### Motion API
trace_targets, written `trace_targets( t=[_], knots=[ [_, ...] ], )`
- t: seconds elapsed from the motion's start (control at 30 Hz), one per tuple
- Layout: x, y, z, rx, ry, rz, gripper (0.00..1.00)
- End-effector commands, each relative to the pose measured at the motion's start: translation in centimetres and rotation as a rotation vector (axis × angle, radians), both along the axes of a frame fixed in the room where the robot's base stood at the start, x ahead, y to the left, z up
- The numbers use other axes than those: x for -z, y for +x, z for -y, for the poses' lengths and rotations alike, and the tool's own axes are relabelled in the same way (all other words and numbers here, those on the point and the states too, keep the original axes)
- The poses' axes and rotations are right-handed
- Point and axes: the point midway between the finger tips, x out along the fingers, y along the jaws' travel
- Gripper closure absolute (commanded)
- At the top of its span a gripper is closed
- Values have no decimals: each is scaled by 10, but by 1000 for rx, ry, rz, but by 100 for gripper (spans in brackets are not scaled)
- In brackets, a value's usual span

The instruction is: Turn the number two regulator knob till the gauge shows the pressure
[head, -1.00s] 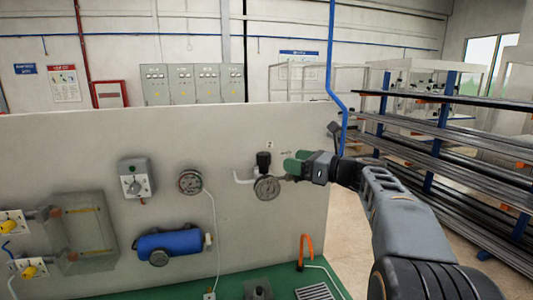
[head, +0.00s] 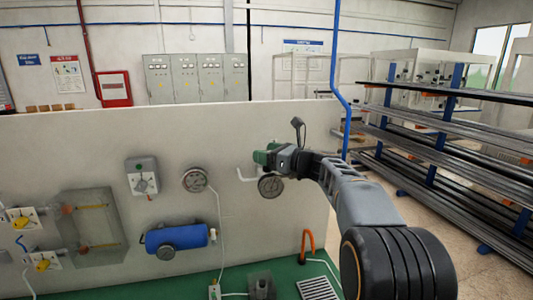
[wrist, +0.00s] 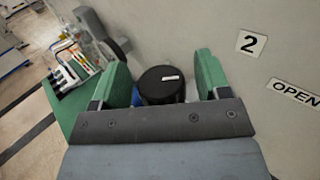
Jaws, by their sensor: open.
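The regulator knob (wrist: 162,85) is black and round with a small white mark on top. In the wrist view it sits between the two green fingers of my open gripper (wrist: 163,80), with a small gap on each side. A plate with the number 2 (wrist: 252,43) is on the panel beside it. In the head view my gripper (head: 266,157) is over the knob and hides it. The round gauge (head: 270,186) hangs just below the gripper; its needle is too small to read.
A grey panel (head: 90,140) carries a second gauge (head: 195,180), a switch box (head: 142,177) and a blue cylinder (head: 176,238). An OPEN label (wrist: 297,93) is on the panel. A rack of long bars (head: 440,145) stands at the right.

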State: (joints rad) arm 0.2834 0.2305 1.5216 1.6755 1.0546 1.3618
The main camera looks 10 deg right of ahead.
Motion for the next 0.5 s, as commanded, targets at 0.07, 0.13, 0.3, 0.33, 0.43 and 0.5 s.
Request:
trace_targets(
  t=[0.07, 0.13, 0.3, 0.33, 0.43, 0.5],
  knots=[
    [0, 0, 0, 0, 0, 0, 30],
    [0, 0, 0, 0, 0, 0, 34],
    [0, 0, 0, 0, 0, 0, 51],
    [0, 0, 0, 0, 0, 0, 53],
    [0, 0, 0, 0, 0, 0, 63],
    [0, 0, 0, 0, 0, 0, 70]
  ],
)
